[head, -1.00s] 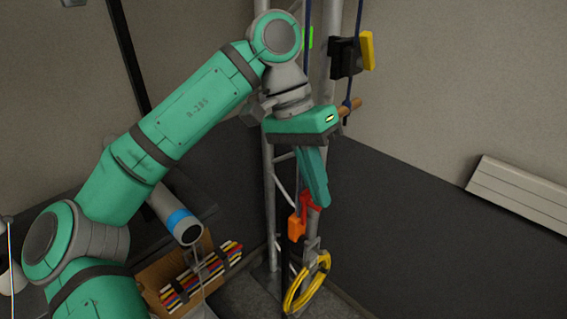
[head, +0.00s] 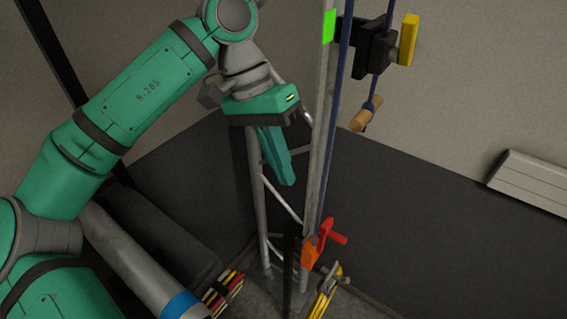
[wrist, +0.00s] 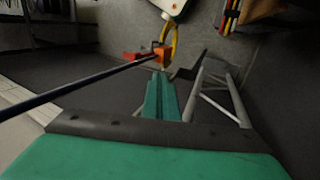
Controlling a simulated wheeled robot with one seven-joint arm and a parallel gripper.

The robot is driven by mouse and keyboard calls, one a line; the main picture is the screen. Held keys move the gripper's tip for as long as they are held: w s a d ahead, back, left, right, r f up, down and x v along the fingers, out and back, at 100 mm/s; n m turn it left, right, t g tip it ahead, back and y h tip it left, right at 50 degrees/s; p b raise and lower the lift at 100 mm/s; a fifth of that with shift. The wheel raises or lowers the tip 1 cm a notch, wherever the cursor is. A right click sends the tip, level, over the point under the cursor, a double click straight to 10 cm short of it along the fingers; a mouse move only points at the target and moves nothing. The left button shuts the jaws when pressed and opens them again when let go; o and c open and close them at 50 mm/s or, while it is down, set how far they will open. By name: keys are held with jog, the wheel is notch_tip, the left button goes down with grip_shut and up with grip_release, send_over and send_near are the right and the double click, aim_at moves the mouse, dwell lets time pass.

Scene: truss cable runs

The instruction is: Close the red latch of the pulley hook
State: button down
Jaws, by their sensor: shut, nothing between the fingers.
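The pulley hook (head: 309,252) is orange and hangs low in front of the truss, at the lower end of a blue rope. Its red latch (head: 328,233) sits at its top, with an arm sticking out to the right; I cannot tell whether it is closed. In the wrist view the orange hook (wrist: 163,51) and red latch (wrist: 136,57) show beyond my fingertips. My gripper (head: 289,181) is shut and empty, pointing down, above and left of the hook and apart from it. Its closed fingers show in the wrist view (wrist: 161,82).
The metal truss (head: 325,130) stands beside my gripper, close on its right. The blue rope (head: 332,130) runs down along it. A black clamp with a yellow handle (head: 408,40) and a wooden toggle (head: 362,121) are higher up. Yellow cable (head: 322,302) lies below the hook.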

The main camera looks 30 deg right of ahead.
jog(key=s+d+f, duration=0.2)
jog(key=s+f, duration=0.4)
jog(key=shift+s+d+f, duration=0.15)
jog(key=shift+d+f, duration=0.1)
jog(key=shift+d, duration=0.15)
dwell(0.3)
